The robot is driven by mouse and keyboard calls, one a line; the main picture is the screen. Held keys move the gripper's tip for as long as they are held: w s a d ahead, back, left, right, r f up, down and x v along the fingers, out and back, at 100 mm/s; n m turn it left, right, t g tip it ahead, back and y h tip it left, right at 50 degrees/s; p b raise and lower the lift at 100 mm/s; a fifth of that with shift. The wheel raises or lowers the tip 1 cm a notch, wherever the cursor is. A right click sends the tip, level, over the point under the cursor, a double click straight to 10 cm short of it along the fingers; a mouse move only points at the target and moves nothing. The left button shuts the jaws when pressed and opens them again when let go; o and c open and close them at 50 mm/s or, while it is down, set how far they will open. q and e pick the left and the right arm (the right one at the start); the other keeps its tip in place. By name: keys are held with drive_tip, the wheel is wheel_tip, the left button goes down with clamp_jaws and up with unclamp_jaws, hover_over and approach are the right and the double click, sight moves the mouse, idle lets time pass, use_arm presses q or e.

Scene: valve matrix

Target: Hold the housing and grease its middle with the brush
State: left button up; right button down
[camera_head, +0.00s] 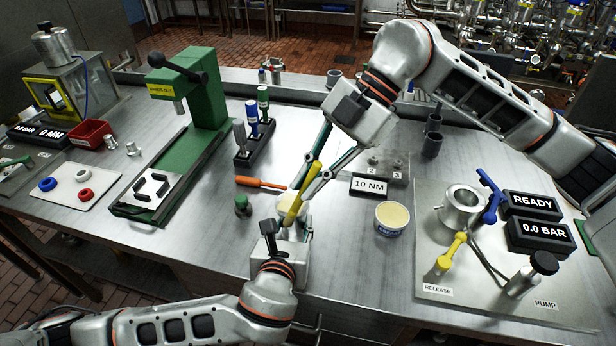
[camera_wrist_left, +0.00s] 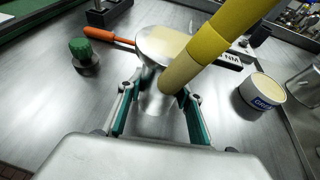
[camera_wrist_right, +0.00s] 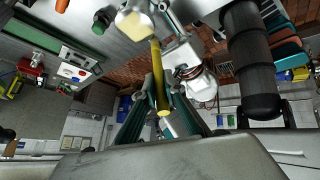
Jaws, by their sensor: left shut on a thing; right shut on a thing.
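The housing (camera_wrist_left: 155,102) is a silver metal cylinder with a pale cream patch on its top face. My left gripper (camera_wrist_left: 160,108) is shut around its sides and holds it upright over the bench; in the head view the left gripper (camera_head: 292,226) partly hides it. My right gripper (camera_head: 312,176) is shut on the yellow brush (camera_head: 304,195), seen also in the right wrist view (camera_wrist_right: 158,75). The brush slants down, its cream bristles (camera_wrist_left: 180,73) at the housing's top; whether they touch is unclear. A tub of cream grease (camera_head: 391,218) stands to the right.
An orange screwdriver (camera_head: 262,184) and a green-topped knob (camera_head: 242,205) lie close left of the grippers. A green press (camera_head: 190,110) stands at left. The pump plate (camera_head: 470,285) with valves is at right. The front middle of the bench is clear.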

use_arm(q)
drive_tip(key=shift+s, duration=0.1)
use_arm(e)
drive_tip(key=w+d, duration=0.2)
drive_tip(key=w, duration=0.3)
use_arm(q)
drive_tip(key=shift+f, duration=0.3)
use_arm(e)
wheel_tip(320, 180, up, 9)
drive_tip(key=shift+s+r, duration=0.2)
drive_tip(key=shift+s, duration=0.2)
use_arm(q)
drive_tip(key=o, duration=1.2)
drive_tip(key=shift+o, duration=1.3)
use_arm(e)
drive_tip(key=shift+w, duration=0.1)
use_arm(q)
drive_tip(key=shift+r, duration=0.25)
